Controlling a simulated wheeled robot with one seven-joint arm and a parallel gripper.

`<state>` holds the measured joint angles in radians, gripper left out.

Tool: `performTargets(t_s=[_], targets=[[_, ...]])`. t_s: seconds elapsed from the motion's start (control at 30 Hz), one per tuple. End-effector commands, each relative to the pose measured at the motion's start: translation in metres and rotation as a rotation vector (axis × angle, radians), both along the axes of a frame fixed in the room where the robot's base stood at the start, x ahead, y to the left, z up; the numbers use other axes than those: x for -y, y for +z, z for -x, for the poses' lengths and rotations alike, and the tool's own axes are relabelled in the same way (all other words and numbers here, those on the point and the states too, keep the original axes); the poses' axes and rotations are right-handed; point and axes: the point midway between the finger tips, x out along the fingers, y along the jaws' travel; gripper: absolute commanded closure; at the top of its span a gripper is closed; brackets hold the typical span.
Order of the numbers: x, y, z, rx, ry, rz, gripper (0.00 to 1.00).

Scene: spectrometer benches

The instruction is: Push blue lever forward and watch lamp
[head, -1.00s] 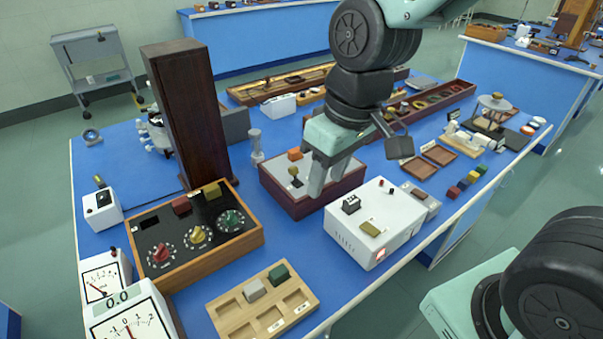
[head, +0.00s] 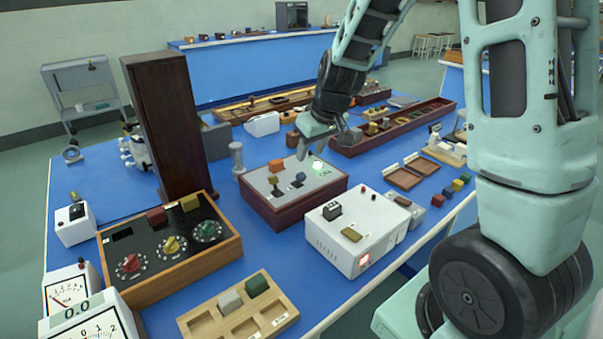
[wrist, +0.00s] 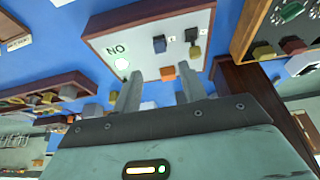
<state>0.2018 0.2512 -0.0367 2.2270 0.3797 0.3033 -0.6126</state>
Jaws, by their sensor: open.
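The lever box (head: 287,214) has a grey top and dark red sides. On its top stand a blue lever (head: 300,177), a lever with a dull yellow knob (head: 272,181) and an orange block (head: 276,166). The wrist view shows the lit lamp (wrist: 122,64) and the blue lever (wrist: 159,45) from the opposite side, with the lettering upside down. My gripper (head: 309,151) is open and empty above the far edge of the box, apart from the blue lever. Both fingers (wrist: 160,90) show in the wrist view.
A white instrument box (head: 345,237) stands in front right of the lever box. A dial panel (head: 172,275) and tall dark wooden column (head: 173,125) are at left. A wooden block tray (head: 215,323) lies in front. Long trays (head: 390,138) lie behind right.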

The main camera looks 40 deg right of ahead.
Motion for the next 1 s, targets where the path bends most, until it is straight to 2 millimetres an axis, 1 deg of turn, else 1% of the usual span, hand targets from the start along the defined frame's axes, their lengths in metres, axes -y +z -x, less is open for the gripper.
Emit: performTargets(t_s=[0.03, 0.2, 0.3, 0.4, 0.6, 0.9, 0.97, 1.0], targets=[[0.0, -0.013, -0.003, -0.006, -0.002, -0.003, 0.58], [-0.001, -0.044, -0.017, -0.004, -0.001, -0.001, 0.58], [-0.001, -0.06, -0.023, -0.003, -0.001, -0.002, 0.58], [-0.001, -0.072, -0.029, -0.002, -0.001, -0.003, 0.58], [-0.002, -0.084, -0.035, 0.001, 0.0, -0.001, 0.58], [-0.002, -0.085, -0.035, 0.001, 0.0, -0.001, 0.58], [-0.002, -0.085, -0.035, 0.001, 0.0, -0.001, 0.75], [-0.002, -0.085, -0.035, 0.001, 0.0, -0.001, 0.86]])
